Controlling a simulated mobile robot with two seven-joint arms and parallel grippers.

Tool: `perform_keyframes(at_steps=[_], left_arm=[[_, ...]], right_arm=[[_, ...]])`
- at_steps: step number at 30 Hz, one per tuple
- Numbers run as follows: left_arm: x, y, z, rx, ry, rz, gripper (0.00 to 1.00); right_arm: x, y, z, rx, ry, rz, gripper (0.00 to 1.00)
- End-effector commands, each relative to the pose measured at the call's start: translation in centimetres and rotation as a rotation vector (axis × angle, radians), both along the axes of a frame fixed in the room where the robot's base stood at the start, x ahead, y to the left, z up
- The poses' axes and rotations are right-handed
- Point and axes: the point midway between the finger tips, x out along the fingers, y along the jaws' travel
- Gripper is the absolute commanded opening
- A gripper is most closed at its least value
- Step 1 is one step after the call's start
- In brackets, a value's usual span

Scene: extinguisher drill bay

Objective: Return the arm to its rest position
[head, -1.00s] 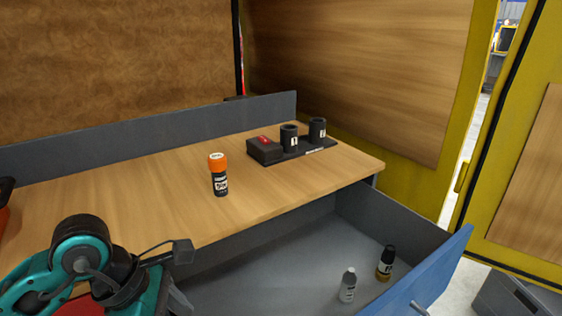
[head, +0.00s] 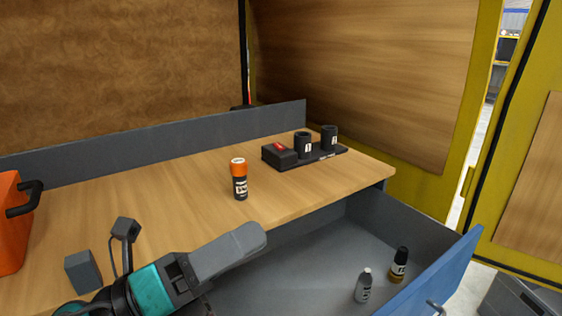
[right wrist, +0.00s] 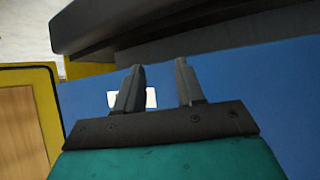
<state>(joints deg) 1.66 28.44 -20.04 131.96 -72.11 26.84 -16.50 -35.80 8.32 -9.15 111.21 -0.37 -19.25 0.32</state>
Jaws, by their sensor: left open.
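My left gripper (head: 104,251) is low at the left in the head view, over the front of the wooden worktop (head: 175,205). Its two grey fingertips stand apart with nothing between them. Its teal and black wrist reaches up from the bottom edge. My right gripper (right wrist: 158,80) shows in the right wrist view, its two dark fingers apart and empty. Behind them is a blue panel with a white label (right wrist: 132,98). The right gripper is not seen in the head view.
An orange-capped bottle (head: 239,180) stands on the worktop. Behind it is a black holder (head: 326,154) with two cups. The open drawer (head: 300,272) holds a grey bottle (head: 363,286) and a dark bottle (head: 399,265). An orange box (head: 8,235) is at the left edge.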

Motion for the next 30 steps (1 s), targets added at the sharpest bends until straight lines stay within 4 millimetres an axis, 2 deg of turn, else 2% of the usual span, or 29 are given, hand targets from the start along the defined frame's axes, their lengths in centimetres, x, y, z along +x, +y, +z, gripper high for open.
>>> perform_keyframes(at_steps=[3,7,11,14,17,21,24,30], left_arm=[[2.3,3.4,1.5,-0.292,0.201,0.143,0.68],[4.9,8.1,0.5,-0.587,0.448,0.315,0.68],[6.5,12.7,-3.4,-0.850,0.723,0.500,0.68],[6.4,15.6,-7.8,-1.026,0.946,0.650,0.68],[5.2,17.6,-12.8,-1.172,1.170,0.802,0.68],[1.7,18.7,-19.3,-1.317,1.467,1.005,0.68],[-1.0,18.6,-22.5,-1.373,1.640,1.122,0.68],[-6.2,17.8,-26.7,-1.420,1.910,1.310,0.68]], right_arm=[[0.0,0.1,0.0,0.001,0.000,0.001,0.38],[0.0,0.1,0.0,0.001,0.000,0.002,0.38],[0.0,0.2,0.0,0.002,0.000,0.002,0.38],[0.0,0.2,0.0,0.002,0.000,0.002,0.38],[0.0,0.2,0.0,0.002,0.001,0.003,0.38],[0.0,0.2,0.0,0.003,0.001,0.003,0.38],[0.0,0.2,0.0,0.003,0.001,0.003,0.38],[0.0,0.3,0.0,0.005,0.001,0.002,0.38]])
